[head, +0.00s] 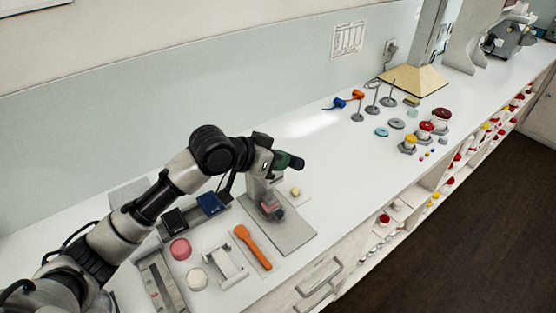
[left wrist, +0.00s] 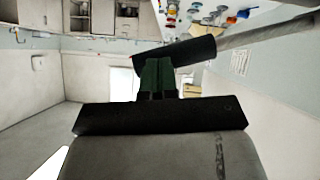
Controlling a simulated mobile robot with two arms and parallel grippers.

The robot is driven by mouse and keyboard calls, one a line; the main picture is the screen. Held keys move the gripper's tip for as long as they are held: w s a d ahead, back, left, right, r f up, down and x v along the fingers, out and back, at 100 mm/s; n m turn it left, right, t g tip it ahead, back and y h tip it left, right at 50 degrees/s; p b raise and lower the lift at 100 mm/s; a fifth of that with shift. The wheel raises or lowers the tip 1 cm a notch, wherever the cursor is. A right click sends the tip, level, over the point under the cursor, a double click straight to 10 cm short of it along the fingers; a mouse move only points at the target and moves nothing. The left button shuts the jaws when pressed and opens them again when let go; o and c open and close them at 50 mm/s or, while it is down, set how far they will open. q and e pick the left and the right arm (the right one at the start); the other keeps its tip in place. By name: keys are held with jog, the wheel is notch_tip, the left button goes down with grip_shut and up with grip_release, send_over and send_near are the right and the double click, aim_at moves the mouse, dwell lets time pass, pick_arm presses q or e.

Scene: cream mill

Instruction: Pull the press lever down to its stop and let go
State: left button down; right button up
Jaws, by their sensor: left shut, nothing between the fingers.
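The press (head: 262,193) stands on a grey base plate (head: 290,236) at the middle of the bench, partly covered by my left arm. My left gripper (head: 282,158) is at the top of the press, with its dark green fingers shut and empty. In the left wrist view the fingers (left wrist: 157,76) meet the black grip of the press lever (left wrist: 192,50), which crosses at their tips. The grey lever rod (left wrist: 262,32) runs off to the right there. I cannot tell whether the fingertips touch the grip. My right gripper is not in view.
An orange spoon-shaped tool (head: 253,247), a pink disc (head: 180,249) and a white disc (head: 197,279) lie left of the press. A blue box (head: 212,203) stands behind them. Weights and stands (head: 372,108) are farther right. Bench between is clear.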

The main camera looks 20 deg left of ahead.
pick_arm(q)
jog(key=b+v, duration=0.4)
jog(key=v, duration=0.6)
jog(key=shift+d, duration=0.15)
jog(key=shift+s+r, duration=0.1)
jog(key=shift+s, duration=0.1)
